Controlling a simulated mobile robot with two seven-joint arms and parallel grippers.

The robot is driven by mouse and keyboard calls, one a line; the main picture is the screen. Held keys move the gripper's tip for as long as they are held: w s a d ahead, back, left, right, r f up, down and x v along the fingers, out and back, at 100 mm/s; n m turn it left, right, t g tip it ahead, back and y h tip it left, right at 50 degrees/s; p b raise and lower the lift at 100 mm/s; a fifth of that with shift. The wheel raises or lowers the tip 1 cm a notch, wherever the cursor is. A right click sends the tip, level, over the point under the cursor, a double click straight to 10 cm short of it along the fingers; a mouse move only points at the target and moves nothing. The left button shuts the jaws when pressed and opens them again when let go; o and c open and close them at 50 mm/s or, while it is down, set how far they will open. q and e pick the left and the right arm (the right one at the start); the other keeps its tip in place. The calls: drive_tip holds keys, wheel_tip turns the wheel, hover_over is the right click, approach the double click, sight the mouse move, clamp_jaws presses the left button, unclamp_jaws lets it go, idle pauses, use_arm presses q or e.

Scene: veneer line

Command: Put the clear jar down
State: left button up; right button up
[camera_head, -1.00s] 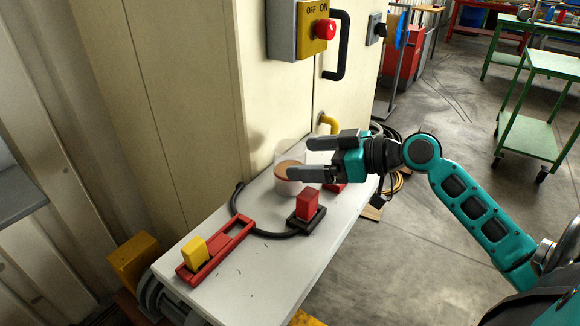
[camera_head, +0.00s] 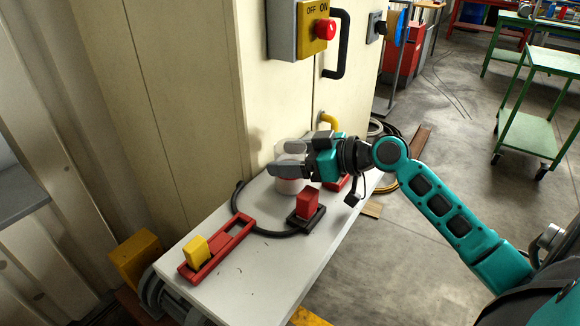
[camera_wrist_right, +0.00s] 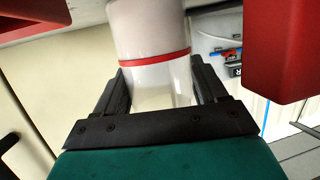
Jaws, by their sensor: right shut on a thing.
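The clear jar (camera_head: 290,185) is at the back of the light tabletop, close to the cream cabinet. My right gripper (camera_head: 281,158) reaches in from the right and is shut around its upper part. The fingers hide much of the jar in the head view. In the right wrist view, the jar (camera_wrist_right: 155,45) is between both fingers (camera_wrist_right: 162,90), with a red ring around it, a pale part on one side of the ring and a clear part on the other. Its base appears at table level, but I cannot tell whether it touches. My left gripper is not in view.
A red block (camera_head: 307,203) in a black holder stands right in front of the jar. A curved black bar (camera_head: 243,215) lies to the left. A red frame (camera_head: 228,243) with a yellow block (camera_head: 196,250) is at front left. The front tabletop (camera_head: 265,285) is clear.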

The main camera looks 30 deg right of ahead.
drive_tip(key=shift+r, duration=0.1)
drive_tip(key=c, duration=0.6)
